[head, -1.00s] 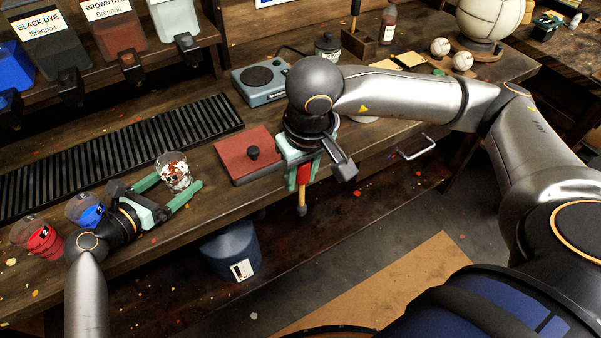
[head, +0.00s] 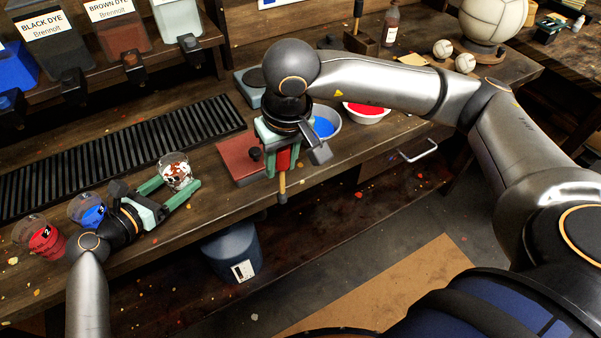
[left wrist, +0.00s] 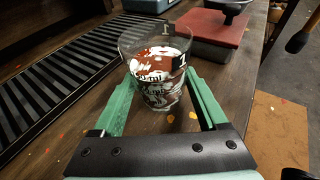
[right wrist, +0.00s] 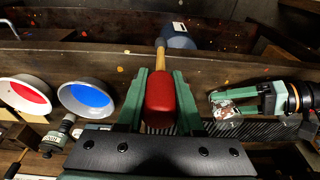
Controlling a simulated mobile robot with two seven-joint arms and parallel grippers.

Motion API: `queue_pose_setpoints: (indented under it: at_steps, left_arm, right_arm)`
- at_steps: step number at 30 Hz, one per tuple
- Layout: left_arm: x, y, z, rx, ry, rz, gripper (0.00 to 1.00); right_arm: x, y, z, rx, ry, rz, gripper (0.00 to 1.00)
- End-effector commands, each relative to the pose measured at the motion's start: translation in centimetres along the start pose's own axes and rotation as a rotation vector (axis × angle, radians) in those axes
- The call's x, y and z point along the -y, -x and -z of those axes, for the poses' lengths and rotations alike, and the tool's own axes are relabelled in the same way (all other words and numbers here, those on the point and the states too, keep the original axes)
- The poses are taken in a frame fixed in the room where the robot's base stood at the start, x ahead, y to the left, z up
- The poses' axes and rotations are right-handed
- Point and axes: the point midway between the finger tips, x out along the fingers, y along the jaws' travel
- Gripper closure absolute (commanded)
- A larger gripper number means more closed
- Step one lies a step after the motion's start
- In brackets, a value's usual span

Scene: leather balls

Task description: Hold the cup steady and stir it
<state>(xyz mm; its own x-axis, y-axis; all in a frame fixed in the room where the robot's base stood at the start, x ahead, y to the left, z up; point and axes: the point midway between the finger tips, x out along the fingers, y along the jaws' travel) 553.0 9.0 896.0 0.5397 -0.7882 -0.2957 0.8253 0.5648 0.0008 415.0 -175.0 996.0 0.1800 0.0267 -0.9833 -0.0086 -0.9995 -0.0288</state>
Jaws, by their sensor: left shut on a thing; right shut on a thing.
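The cup (head: 178,176) is clear, marked 1, and holds brown and white contents. It stands upright on the bench. My left gripper (head: 172,194) is shut on it, one green finger on each side; the cup also shows in the left wrist view (left wrist: 157,72). My right gripper (head: 284,150) is shut on a tool with a red handle (right wrist: 160,98) and a thin wooden end (head: 282,188). The tool hangs nearly upright, wooden end down, at the bench's front edge, to the right of the cup and apart from it.
Cups of red (head: 44,240) and blue dye (head: 92,215) stand left of my left gripper. A red-topped block (head: 238,158) lies between the cup and the tool. A black grate (head: 110,158) runs along the back.

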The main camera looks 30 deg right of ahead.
Motion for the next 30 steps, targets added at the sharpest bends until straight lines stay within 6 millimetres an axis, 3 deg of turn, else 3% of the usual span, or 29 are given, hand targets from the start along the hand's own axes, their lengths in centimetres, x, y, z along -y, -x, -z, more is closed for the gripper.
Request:
queue_pose_setpoints:
  at_steps: [1, 6, 12, 16, 21, 30]
  left_arm:
    - [0.0, 0.0, 0.0, -0.001, 0.0, 0.0, 0.55]
    - [0.0, 0.0, 0.0, -0.001, 0.0, 0.0, 0.55]
    - [0.0, 0.0, 0.1, -0.001, 0.0, 0.0, 0.55]
    - [0.0, 0.0, 0.1, -0.001, 0.0, 0.0, 0.55]
    - [0.0, 0.0, 0.1, -0.001, 0.0, 0.0, 0.55]
    - [0.0, 0.0, 0.1, -0.001, 0.0, 0.0, 0.55]
  right_arm:
    - [1.4, 0.7, 1.8, -0.018, -0.001, 0.015, 1.0]
    - [6.2, 3.2, 7.4, -0.063, -0.008, 0.05, 1.0]
    - [11.7, 6.7, 12.1, -0.107, -0.006, 0.071, 1.0]
    - [14.5, 8.6, 13.8, -0.126, -0.003, 0.075, 1.0]
    - [16.5, 10.0, 14.7, -0.14, 0.0, 0.074, 1.0]
    - [16.6, 9.3, 14.5, -0.141, 0.0, 0.073, 1.0]
